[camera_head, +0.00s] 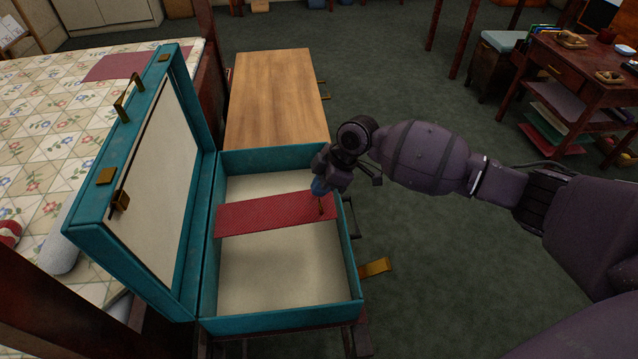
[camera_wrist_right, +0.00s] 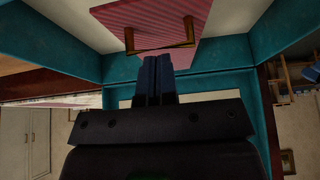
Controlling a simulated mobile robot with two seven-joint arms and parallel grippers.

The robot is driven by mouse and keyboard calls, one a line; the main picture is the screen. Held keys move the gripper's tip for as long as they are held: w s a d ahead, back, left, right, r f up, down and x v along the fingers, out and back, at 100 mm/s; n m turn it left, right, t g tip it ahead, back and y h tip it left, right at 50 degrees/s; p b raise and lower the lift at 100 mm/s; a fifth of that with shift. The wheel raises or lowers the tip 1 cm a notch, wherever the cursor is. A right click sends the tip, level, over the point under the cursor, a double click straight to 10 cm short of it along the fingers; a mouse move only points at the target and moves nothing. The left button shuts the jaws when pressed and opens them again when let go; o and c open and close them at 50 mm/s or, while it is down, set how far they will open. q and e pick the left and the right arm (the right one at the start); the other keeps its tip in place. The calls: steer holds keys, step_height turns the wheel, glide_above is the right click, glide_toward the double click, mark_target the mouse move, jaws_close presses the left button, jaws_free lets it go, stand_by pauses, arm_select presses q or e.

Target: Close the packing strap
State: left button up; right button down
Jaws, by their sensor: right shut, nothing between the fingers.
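The packing strap (camera_head: 265,215) is a wide red panel lying across the inside of an open teal suitcase (camera_head: 283,326), from the left wall to near the right wall. A thin brass handle (camera_head: 321,207) stands on its right end. My right gripper (camera_head: 319,187) is right beside this handle, over the case's right side. In the right wrist view, its blue fingertips (camera_wrist_right: 154,80) are shut with nothing between them. The brass handle (camera_wrist_right: 163,49) on the red strap (camera_wrist_right: 155,20) is just beyond the tips; I cannot tell whether they touch. My left gripper is not in view.
The suitcase lid (camera_head: 88,220) stands open on the left, beside a bed with a floral quilt (camera_head: 35,125). A wooden tabletop (camera_head: 275,95) lies behind the case. A brass latch (camera_head: 375,268) sticks out on the right.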

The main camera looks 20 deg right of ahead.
mark_target(325, 202)
steer(key=f, duration=0.2)
steer(key=f+b, duration=0.1)
steer(key=shift+s+d+f, duration=0.25)
steer(key=shift+d+f, duration=0.15)
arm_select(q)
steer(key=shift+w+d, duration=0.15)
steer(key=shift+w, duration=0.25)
arm_select(e)
steer(key=shift+d, duration=0.1)
steer(key=r+p, duration=0.1)
steer(key=r, duration=0.2)
steer(key=a+r+p, duration=0.1)
steer(key=r, duration=0.1)
steer(key=shift+w+p, duration=0.25)
steer(key=shift+p, duration=0.1)
steer(key=v, duration=0.2)
steer(key=shift+d+r+p, duration=0.2)
steer(key=shift+d+p, duration=0.2)
steer(key=shift+d, duration=0.1)
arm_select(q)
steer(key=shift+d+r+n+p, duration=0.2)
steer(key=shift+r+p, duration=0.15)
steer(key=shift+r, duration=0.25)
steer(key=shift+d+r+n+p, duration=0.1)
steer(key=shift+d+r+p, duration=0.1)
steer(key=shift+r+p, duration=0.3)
arm_select(e)
steer(key=v, duration=0.6)
steer(key=shift+s+d, duration=0.3)
steer(key=shift+d, duration=0.15)
